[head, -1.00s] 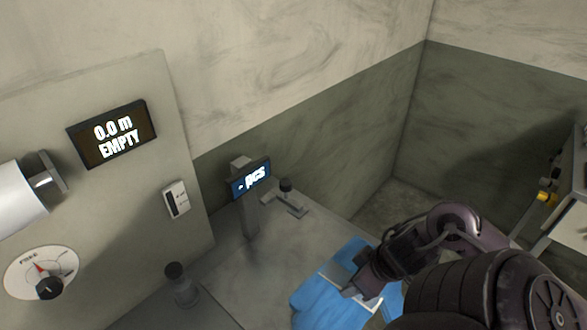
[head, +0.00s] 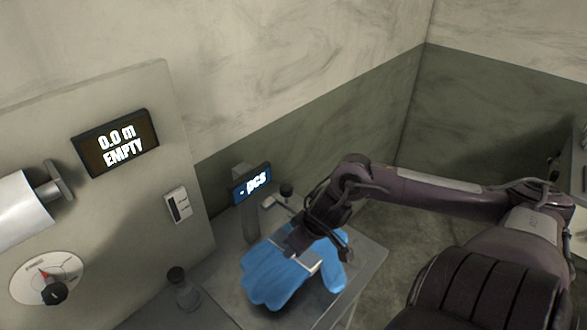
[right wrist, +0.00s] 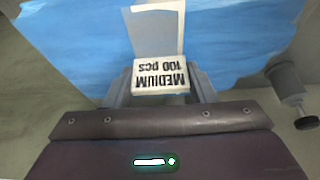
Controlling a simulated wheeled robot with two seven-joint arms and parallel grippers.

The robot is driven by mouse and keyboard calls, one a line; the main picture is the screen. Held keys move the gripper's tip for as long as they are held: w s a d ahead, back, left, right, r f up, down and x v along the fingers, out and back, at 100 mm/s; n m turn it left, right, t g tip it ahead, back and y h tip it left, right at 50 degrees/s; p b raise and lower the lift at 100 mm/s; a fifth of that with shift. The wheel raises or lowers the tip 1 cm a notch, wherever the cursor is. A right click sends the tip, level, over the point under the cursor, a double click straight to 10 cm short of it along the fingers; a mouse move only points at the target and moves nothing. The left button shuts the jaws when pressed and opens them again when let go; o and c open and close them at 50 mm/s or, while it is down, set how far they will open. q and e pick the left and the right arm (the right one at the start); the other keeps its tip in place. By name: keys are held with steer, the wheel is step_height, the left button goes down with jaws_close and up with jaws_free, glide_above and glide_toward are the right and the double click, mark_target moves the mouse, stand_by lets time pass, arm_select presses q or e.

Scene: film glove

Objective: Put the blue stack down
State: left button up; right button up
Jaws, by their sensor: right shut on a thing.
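The blue stack (head: 270,278) is a pile of blue gloves with a white band around it. It is at or just over the grey table top (head: 362,268), below the small "- pcs" display (head: 252,184). In the right wrist view the stack (right wrist: 75,45) fills the top of the picture. My right gripper (head: 308,258) is shut on the stack's white tab (right wrist: 160,75), which reads "MEDIUM 100 pcs". I cannot tell whether the stack's underside touches the table. My left gripper is not in view.
A dark-capped post (head: 182,288) stands at the table's left. A grey clamp-like fitting (head: 284,198) sits behind the stack. A panel (head: 130,215) with a "0.0 m EMPTY" display (head: 115,142), a dial (head: 45,278) and a white roll (head: 20,208) is at left.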

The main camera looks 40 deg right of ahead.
steer(key=shift+w+a+r, duration=0.1)
steer(key=shift+w, duration=0.4)
steer(key=shift+w, duration=0.1)
steer(key=shift+w, duration=0.25)
steer(key=shift+f, duration=1.8)
steer(key=shift+f, duration=0.1)
steer(key=o, duration=1)
